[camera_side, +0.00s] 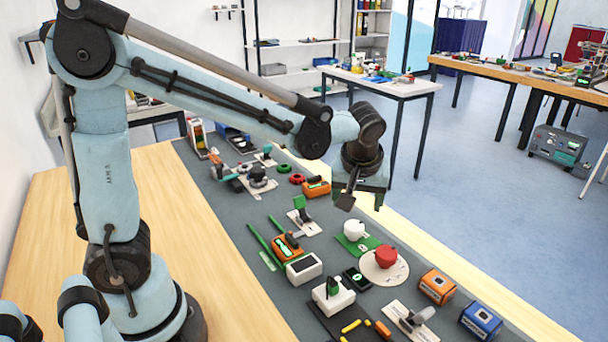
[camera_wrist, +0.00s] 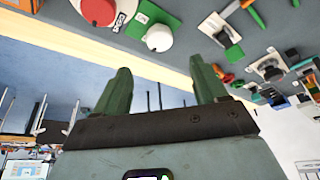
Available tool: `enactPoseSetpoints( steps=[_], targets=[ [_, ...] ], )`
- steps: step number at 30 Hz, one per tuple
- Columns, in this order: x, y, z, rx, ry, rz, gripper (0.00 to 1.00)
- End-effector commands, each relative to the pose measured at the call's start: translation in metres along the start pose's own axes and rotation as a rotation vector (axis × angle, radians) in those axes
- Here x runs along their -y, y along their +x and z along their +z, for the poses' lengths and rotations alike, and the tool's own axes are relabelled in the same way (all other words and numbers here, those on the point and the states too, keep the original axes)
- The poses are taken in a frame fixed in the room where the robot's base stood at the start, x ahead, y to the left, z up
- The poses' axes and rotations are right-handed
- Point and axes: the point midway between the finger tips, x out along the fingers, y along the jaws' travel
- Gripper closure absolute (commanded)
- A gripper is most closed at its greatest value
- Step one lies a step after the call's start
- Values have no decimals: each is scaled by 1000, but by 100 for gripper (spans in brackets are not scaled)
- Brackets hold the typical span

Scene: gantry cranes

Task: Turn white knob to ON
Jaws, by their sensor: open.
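The white knob (camera_side: 354,230) stands on a green plate (camera_side: 370,242) on the grey mat, beside the red knob. In the wrist view the white knob (camera_wrist: 159,38) and its green plate (camera_wrist: 135,27) show near the top, with small markings too small to read. My gripper (camera_side: 362,201) is above the mat, near and higher than the white knob, apart from it. In the wrist view my gripper (camera_wrist: 160,75) has its two green fingers spread, with nothing between them. Which way the knob points cannot be told.
A red knob (camera_side: 386,257) on a white disc sits close by the white knob. A white box (camera_side: 304,267), an orange box (camera_side: 437,286), a blue box (camera_side: 480,320) and a green-topped switch (camera_side: 302,210) stand around. The floor beyond the table (camera_side: 450,205) is clear.

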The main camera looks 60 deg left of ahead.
Motion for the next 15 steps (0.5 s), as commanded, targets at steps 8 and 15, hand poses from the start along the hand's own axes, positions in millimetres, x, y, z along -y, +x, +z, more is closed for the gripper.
enactPoseSetpoints(
  steps=[8,15],
  targets=[
    [0,48,0,1,-1,1,28],
    [0,80,0,0,0,1,28]
  ],
)
